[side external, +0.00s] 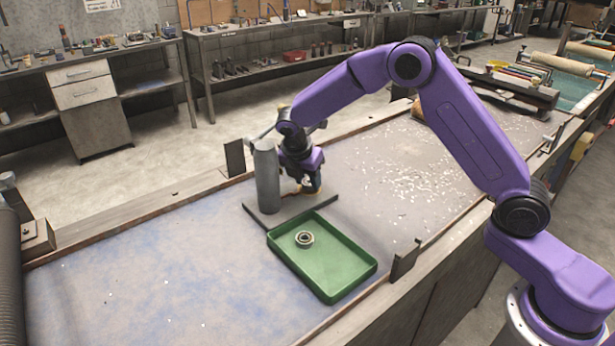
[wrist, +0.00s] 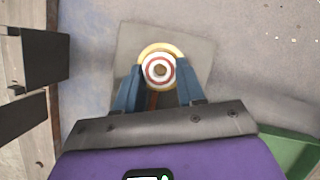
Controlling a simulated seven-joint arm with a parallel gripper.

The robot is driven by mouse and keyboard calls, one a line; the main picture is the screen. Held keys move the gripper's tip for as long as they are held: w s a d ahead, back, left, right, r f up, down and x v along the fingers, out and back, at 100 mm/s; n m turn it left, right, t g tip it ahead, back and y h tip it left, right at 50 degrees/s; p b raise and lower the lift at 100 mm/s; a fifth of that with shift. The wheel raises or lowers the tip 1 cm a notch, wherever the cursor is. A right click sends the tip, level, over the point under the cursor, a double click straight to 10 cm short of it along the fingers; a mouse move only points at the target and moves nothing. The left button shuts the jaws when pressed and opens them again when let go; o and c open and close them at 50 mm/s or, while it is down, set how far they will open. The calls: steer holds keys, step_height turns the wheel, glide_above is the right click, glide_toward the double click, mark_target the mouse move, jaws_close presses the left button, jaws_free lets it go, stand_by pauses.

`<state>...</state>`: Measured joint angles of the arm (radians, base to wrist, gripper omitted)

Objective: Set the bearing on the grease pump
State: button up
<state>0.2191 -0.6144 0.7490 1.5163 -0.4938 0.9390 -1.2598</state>
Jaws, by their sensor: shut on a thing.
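A metal ring-shaped bearing (side external: 304,239) lies in the green tray (side external: 352,277). Behind the tray, a tall grey cylinder (side external: 267,182) stands upright on a flat grey plate (side external: 292,211); which part is the grease pump is unclear. My gripper (side external: 312,188) points down low over the plate, right of the cylinder, its fingers partly hidden. In the wrist view, its blue fingers (wrist: 159,84) are shut on a round piece (wrist: 160,68) with yellow, white and red rings and a brown centre. I cannot tell whether this piece touches the plate.
Dark upright brackets stand at the bench's far edge (side external: 234,158) and near edge (side external: 405,262). The tray's corner shows at lower right in the wrist view (wrist: 292,150). The bench top left of the tray is clear.

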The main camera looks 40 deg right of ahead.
steer(key=shift+f, duration=0.3)
steer(key=o, duration=1.2)
steer(key=shift+c, duration=0.2)
steer(key=shift+a+r, duration=0.2)
steer(key=shift+r, duration=0.35)
step_height(320, 180, up, 8)
steer(key=s+a+r+m+y, duration=0.1)
steer(key=s+a+r+m, duration=0.2)
steer(key=s, duration=0.8)
steer(key=s+d+f+m+y, duration=0.1)
steer(key=s+d+m, duration=0.1)
steer(key=s, duration=1.2)
steer(key=s+d+f+m+g+y, duration=0.1)
steer(key=s+d+m+y, duration=0.1)
steer(key=s, duration=1.3)
steer(key=d+m, duration=0.1)
steer(key=m, duration=0.1)
steer(key=shift+s+f+m, duration=0.2)
steer(key=shift+f+m, duration=0.05)
steer(key=shift+m, duration=0.15)
steer(key=shift+d, duration=0.1)
